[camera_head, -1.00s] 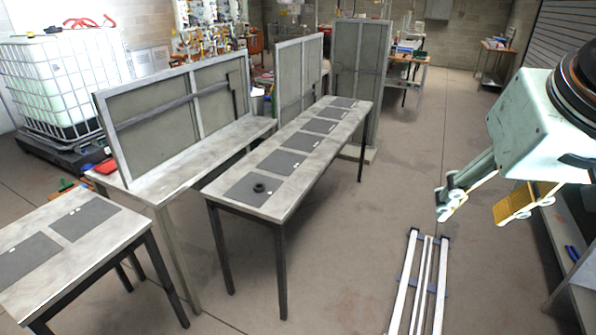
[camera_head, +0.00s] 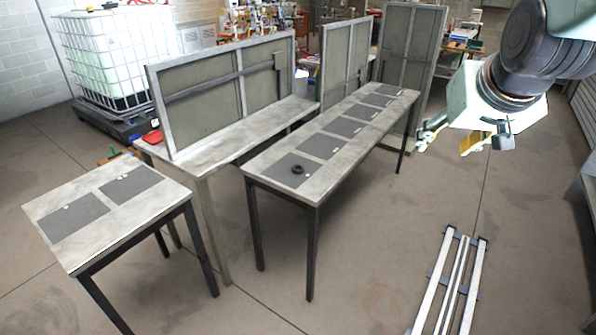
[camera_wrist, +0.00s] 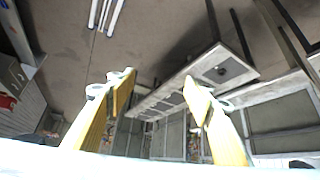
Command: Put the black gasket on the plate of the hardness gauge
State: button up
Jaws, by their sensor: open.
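The black gasket (camera_head: 298,169) is a small dark ring. It lies flat on the nearest grey mat (camera_head: 284,178) of the long table in the head view. In the wrist view it is a small dark spot (camera_wrist: 222,70) on that table's near end. My gripper (camera_head: 465,139) is open and empty, in the air to the right of the long table and well away from the gasket. Its yellow fingers (camera_wrist: 160,82) stand wide apart in the wrist view. I cannot make out a hardness gauge or its plate in these frames.
The long table (camera_head: 262,160) carries several grey mats in a row. A smaller table (camera_head: 125,218) with two mats stands at the left. A bench with upright panels (camera_head: 225,85) stands behind. White rails (camera_head: 452,285) lie on the floor at right; the floor between is clear.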

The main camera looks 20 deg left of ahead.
jog(key=w+a+f+n+t+y, duration=0.1)
jog(key=w+a+f, duration=0.7)
jog(key=w+a, duration=0.25)
jog(key=w+a+f+n+t+y, duration=0.1)
jog(key=w+a+f+y, duration=0.1)
jog(key=w+a+f, duration=0.7)
jog(key=w+a+f+t+y, duration=0.1)
jog(key=a+f, duration=0.6)
jog(key=w+a+f+n+y+b, duration=0.1)
jog(key=w+a+f, duration=0.1)
jog(key=a+f, duration=0.6)
jog(key=w+a+f+n+t+y, duration=0.1)
jog(key=w+a+f, duration=0.1)
jog(key=a+f, duration=0.5)
jog(key=shift+w+a+f+t+b, duration=0.2)
jog(key=shift+a+t+b, duration=0.1)
jog(key=shift+a+b, duration=0.15)
jog(key=shift+w+a, duration=0.1)
send_near(298, 168)
jog(key=shift+b+x, duration=0.4)
jog(key=shift+x, duration=1.5)
jog(key=shift+w, duration=0.15)
jog(key=shift+b+x, duration=0.5)
jog(key=shift+x, duration=1.95)
